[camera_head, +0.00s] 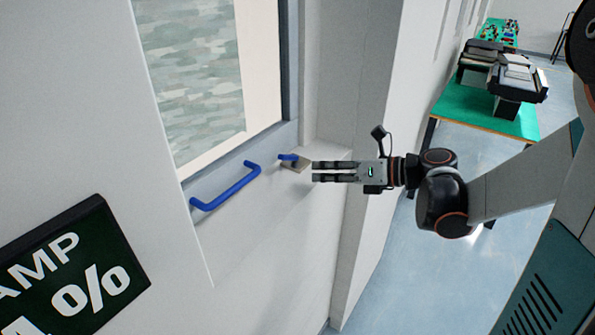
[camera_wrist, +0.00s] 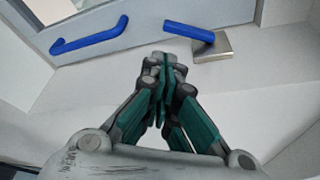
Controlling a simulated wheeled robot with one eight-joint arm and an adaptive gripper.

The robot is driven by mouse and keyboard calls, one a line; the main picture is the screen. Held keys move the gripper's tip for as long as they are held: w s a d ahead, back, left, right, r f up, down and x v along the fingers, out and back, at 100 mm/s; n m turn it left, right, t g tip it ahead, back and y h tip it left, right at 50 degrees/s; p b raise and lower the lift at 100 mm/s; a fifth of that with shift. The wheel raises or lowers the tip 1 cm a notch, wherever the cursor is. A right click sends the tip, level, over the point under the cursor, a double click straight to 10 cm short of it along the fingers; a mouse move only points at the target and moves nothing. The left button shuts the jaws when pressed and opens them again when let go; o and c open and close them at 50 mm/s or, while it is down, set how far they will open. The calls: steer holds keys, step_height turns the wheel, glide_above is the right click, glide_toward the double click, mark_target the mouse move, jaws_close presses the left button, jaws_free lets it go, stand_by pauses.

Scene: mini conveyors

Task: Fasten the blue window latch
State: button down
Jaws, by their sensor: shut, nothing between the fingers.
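The blue window latch (camera_head: 288,157) is a short blue lever by a square metal plate (camera_head: 299,164) at the lower right corner of the window frame. In the wrist view the latch (camera_wrist: 189,31) points left and slightly up from its plate (camera_wrist: 213,47). My gripper (camera_head: 314,172) is to the right of the latch in the head view, apart from it, with its fingers toward the window. In the wrist view my gripper (camera_wrist: 160,62) has its fingertips together and empty, below the latch.
A longer blue handle (camera_head: 226,188) is fixed along the window's lower frame, left of the latch; it also shows in the wrist view (camera_wrist: 90,39). A dark sign (camera_head: 70,270) hangs on the wall at lower left. A green table (camera_head: 490,114) with equipment stands far right.

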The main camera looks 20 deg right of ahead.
mark_target(288, 182)
steer(key=b+x, duration=0.1)
steer(key=x, duration=0.8)
steer(key=shift+w+a+f+b, duration=0.1)
steer(key=shift+w+a+b, duration=0.15)
steer(key=shift+w+b, duration=0.1)
steer(key=shift+s, duration=0.1)
steer(key=shift+r+m, duration=0.4)
steer(key=shift+d+r+y, duration=0.15)
steer(key=shift+r+y, duration=0.1)
steer(key=shift+y, duration=0.05)
steer(key=shift+w+d+r+p, duration=0.15)
steer(key=shift+w+r+p, duration=0.05)
steer(key=shift+r, duration=0.25)
steer(key=shift+w+d+r+p, duration=0.15)
steer(key=shift+d+r+p, duration=0.1)
steer(key=shift+r, duration=0.15)
steer(key=shift+w+d+r+p, duration=0.1)
steer(key=shift+w+r+p, duration=0.1)
steer(key=shift+r, duration=0.25)
steer(key=shift+w+d+r, duration=0.6)
steer(key=shift+d+r, duration=0.1)
steer(key=shift+r, duration=0.05)
